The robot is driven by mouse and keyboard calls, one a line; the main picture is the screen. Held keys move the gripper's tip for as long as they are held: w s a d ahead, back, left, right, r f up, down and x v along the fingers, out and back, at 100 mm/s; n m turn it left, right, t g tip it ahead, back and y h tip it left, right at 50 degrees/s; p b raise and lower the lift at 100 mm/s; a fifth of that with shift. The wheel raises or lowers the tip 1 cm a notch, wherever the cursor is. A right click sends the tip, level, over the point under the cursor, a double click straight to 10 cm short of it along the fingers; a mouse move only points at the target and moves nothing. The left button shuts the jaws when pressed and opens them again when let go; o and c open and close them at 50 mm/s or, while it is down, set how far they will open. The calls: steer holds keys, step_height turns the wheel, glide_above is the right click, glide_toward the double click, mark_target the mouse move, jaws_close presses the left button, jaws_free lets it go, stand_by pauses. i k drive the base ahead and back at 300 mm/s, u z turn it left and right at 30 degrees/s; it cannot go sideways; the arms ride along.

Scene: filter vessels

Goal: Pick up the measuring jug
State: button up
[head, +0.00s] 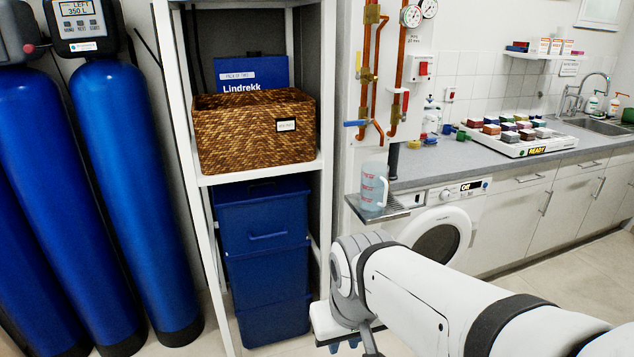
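The measuring jug (373,184) is a translucent, pale blue vessel with red markings. It stands upright on a small grey metal tray (398,214) in front of the copper pipes, at the left end of the counter. My gripper (352,345) is at the bottom middle of the head view, lower in the picture than the jug and apart from it. Its fingers are mostly cut off by the picture's lower edge, and small bits of blue show by them. I cannot tell whether they are open or shut.
A white shelf rack with a wicker basket (255,130) and blue bins (265,235) stands left of the jug. Copper pipes (395,75) with valves rise behind it. A washing machine (440,235) and a counter with a white tray (515,147) of coloured blocks are at right.

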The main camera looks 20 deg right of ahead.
mark_target(374, 185)
steer(key=i, duration=0.95)
